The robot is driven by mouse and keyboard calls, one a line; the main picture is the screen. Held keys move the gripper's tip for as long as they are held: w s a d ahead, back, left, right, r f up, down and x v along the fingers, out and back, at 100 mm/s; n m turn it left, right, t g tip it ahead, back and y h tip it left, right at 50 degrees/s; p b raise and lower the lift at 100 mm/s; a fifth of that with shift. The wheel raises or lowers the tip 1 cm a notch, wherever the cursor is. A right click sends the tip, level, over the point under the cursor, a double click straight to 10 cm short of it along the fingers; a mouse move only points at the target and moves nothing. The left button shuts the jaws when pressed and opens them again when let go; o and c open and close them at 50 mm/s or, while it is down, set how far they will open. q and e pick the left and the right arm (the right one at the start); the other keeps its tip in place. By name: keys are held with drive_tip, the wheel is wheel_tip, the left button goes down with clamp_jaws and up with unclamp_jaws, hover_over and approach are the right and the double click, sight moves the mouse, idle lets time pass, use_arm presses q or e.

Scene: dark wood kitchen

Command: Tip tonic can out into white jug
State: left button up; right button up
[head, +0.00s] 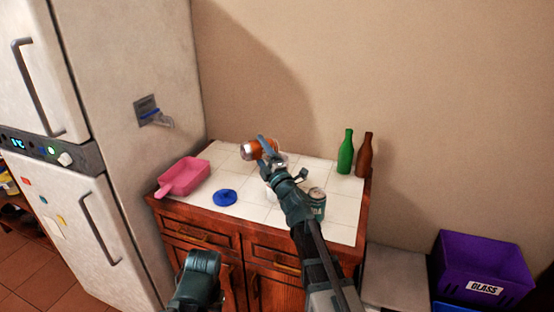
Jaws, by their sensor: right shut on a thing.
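My right gripper (268,148) is shut on an orange can with a silver end (258,149). The can lies nearly on its side above the white tiled counter, its silver end to the left. Its label is too small to read. A pale, partly see-through shape (271,192) shows beside and behind my right gripper; it may be the white jug, but the gripper and wrist hide most of it. I cannot tell whether the can is over its mouth. A dark teal part of my left arm shows at the bottom; its fingertips do not show.
A teal can (317,204) stands right of my wrist. A green bottle (346,153) and a brown bottle (364,154) stand at the back right. A pink dustpan-like tray (184,178) and a blue round thing (225,197) lie left. A purple crate (482,263) is lower right.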

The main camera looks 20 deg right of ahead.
use_arm(q)
drive_tip(key=shift+s+d+r+p, duration=0.1)
drive_tip(key=shift+d+r+p, duration=0.1)
drive_tip(key=shift+r+p, duration=0.25)
drive_tip(key=shift+d+r+p, duration=0.15)
drive_tip(key=shift+r+p, duration=0.3)
use_arm(e)
drive_tip(key=shift+w+d+r+m+h, duration=0.1)
drive_tip(key=shift+r+m+h, duration=0.15)
drive_tip(key=shift+m, duration=0.45)
drive_tip(key=shift+s+d+r+m+h, duration=0.1)
drive_tip(key=shift+r+m+h, duration=0.1)
drive_tip(key=shift+m, duration=0.5)
drive_tip(key=shift+w+d+r+m+h, duration=0.1)
drive_tip(key=shift+r+m+h, duration=0.15)
drive_tip(key=shift+m, duration=0.45)
drive_tip(key=shift+d+r+m+h+p, duration=0.25)
drive_tip(key=shift+m+h+p, duration=0.15)
drive_tip(key=shift+m, duration=0.4)
use_arm(q)
drive_tip(key=shift+d+r, duration=0.2)
drive_tip(key=shift+r, duration=0.2)
drive_tip(key=shift+r, duration=0.15)
use_arm(e)
drive_tip(key=shift+m, duration=0.4)
